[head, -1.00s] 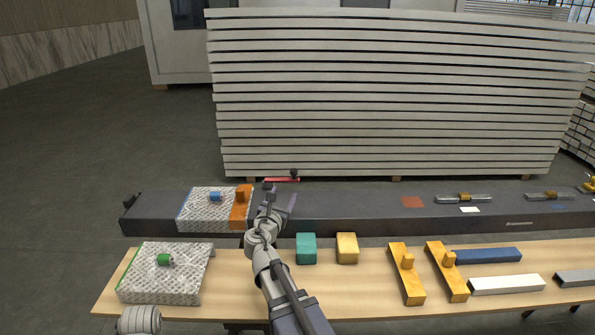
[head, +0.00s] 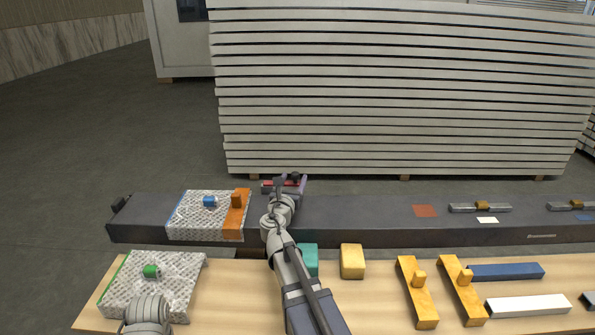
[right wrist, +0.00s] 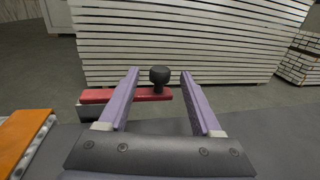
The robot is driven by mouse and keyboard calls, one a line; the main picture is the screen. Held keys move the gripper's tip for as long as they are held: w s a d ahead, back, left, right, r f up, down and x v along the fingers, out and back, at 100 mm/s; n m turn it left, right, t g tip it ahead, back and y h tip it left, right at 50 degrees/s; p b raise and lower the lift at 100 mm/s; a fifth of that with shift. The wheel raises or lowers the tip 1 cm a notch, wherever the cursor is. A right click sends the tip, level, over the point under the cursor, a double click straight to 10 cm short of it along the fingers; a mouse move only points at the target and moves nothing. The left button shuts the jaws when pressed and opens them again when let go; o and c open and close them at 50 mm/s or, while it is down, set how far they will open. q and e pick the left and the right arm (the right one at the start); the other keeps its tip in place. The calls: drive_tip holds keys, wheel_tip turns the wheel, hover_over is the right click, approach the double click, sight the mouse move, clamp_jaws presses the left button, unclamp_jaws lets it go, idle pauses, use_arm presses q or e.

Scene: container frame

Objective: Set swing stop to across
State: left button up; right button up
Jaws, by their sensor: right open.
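The swing stop is a red bar (right wrist: 98,96) with a black knob (right wrist: 159,76) on its right part, on the far side of the dark beam. In the right wrist view the bar lies crosswise, left to right. My right gripper (right wrist: 160,88) is open, with its two purple fingers to either side of the knob and apart from it. In the head view my right gripper (head: 290,182) covers part of the red bar (head: 268,184). The bar's fixing to the beam is hidden. My left gripper is not seen; a grey piece of my arm shows at lower left.
The dark beam (head: 360,215) carries a diamond-patterned plate with a blue knob (head: 210,201) and an orange block (head: 236,215) left of my gripper. The wooden table (head: 385,275) in front holds teal (head: 310,260) and yellow blocks (head: 352,261). A pale stacked-panel pile (head: 400,90) stands behind.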

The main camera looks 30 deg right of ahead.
drive_tip(key=x, duration=0.6)
clamp_jaws()
idle(0.4)
idle(0.9)
